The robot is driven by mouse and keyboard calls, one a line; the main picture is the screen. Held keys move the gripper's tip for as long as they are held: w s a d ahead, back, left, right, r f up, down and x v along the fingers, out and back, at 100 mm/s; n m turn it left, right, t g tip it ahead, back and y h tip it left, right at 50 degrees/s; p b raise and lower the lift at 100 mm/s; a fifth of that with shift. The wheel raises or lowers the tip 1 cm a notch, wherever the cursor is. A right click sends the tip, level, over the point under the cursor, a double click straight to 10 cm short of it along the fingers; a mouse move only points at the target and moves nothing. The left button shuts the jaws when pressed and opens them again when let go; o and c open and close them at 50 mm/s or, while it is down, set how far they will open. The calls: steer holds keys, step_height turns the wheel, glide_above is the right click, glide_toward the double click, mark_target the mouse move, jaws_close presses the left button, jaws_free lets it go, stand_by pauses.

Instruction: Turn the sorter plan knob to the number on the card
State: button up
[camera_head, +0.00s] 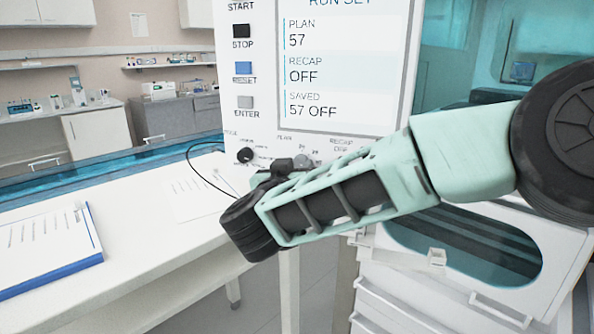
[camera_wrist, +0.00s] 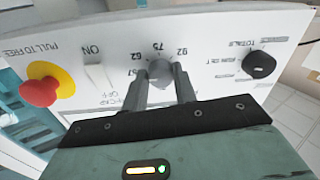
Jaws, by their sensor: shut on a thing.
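The sorter's plan knob (camera_wrist: 160,72) is a small grey knob on the white panel, with 57, 62, 75 and 92 printed around it in the wrist view. My gripper (camera_wrist: 162,82) is shut on this knob, one finger on each side. The fingers hide part of the dial, and I cannot tell the pointer's direction. In the head view the screen (camera_head: 343,70) reads PLAN 57, RECAP OFF, SAVED 57 OFF. My arm hides most of the knob area there. A white sheet (camera_head: 200,196) lies on the bench; I cannot read a number on it.
In the wrist view a black knob (camera_wrist: 260,64) is right of the plan knob. A white ON/OFF switch (camera_wrist: 100,76) and a red emergency button (camera_wrist: 40,90) are to its left. In the head view a blue-edged white board (camera_head: 45,250) lies on the white bench.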

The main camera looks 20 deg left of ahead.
steer(key=shift+a+m+h+b, duration=0.15)
steer(key=shift+m+h+b, duration=0.3)
steer(key=shift+m+b, duration=6.1)
steer(key=shift+a+m+h+b, duration=0.15)
steer(key=shift+m+h+b, duration=0.3)
steer(key=shift+m+b, duration=6.05)
steer(key=shift+m+p, duration=0.65)
steer(key=shift+m, duration=0.1)
steer(key=o, duration=1)
steer(key=shift+r, duration=0.1)
steer(key=s, duration=1.7)
steer(key=shift+s+d+f+b, duration=0.1)
steer(key=shift+s+f+b, duration=0.15)
steer(key=shift+f+b, duration=0.15)
